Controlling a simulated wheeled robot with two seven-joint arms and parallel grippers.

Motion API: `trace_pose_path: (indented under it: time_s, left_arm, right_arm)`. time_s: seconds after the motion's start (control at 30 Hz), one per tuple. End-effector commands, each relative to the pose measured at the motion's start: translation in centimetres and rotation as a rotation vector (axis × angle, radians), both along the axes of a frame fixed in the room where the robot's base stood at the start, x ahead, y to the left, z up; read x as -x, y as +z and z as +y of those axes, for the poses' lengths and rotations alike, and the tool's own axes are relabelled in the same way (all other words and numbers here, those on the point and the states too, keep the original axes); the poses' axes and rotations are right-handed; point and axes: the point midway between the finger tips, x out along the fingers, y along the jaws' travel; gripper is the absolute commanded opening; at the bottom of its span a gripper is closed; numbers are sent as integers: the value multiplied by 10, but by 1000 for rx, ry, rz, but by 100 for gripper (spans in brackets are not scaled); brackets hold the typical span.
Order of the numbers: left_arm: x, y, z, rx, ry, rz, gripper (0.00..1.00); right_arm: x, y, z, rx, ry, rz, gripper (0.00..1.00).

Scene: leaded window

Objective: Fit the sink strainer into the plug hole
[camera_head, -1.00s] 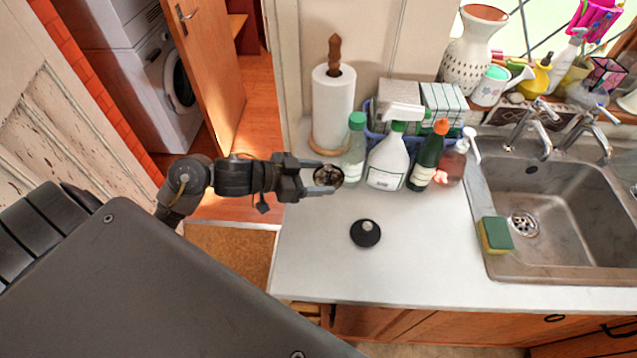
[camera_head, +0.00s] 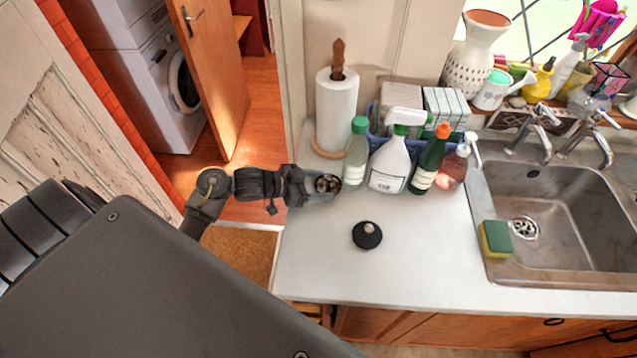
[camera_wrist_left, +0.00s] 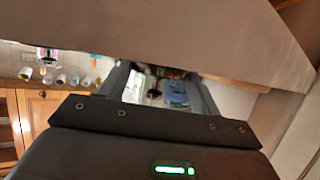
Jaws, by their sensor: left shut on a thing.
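The strainer (camera_head: 327,184) is a small round metal piece with a dark, speckled middle. My left gripper (camera_head: 330,184) is shut on it, above the left part of the counter and beside the green-capped bottle. In the left wrist view, the gripper's two fingers (camera_wrist_left: 158,88) show, but the strainer cannot be made out clearly. The plug hole (camera_head: 524,228) is a round metal drain in the floor of the steel sink (camera_head: 570,262), far to the right of the gripper. It is in plain view. My right gripper is not in view.
A paper towel roll (camera_head: 336,110), a green-capped bottle (camera_head: 356,152), a spray bottle (camera_head: 389,165) and other bottles stand behind. A sponge (camera_head: 495,239) sits at the sink's left rim. The front counter is mostly clear.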

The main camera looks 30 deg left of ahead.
Motion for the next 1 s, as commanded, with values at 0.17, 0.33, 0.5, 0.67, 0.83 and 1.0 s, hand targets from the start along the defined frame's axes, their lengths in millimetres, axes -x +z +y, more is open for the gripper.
trace_pose_path:
  time_s: [0.17, 0.33, 0.5, 0.67, 0.83, 1.0]
  left_arm:
    - [0, -1, 0, 0, 0, 0, 41]
    - [0, -3, 0, -1, 0, 1, 70]
    - [0, -3, 0, -1, 0, 1, 85]
    - [0, -3, 0, -1, 0, 1, 85]
    - [3, 1, 3, -2, 1, 1, 85]
    - [24, 10, 20, -6, -2, 1, 85]
  right_arm:
    - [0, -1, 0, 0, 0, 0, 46]
    - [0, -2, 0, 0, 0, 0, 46]
    - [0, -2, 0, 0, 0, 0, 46]
    - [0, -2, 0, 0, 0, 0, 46]
    - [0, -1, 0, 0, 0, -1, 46]
    - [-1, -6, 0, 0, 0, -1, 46]
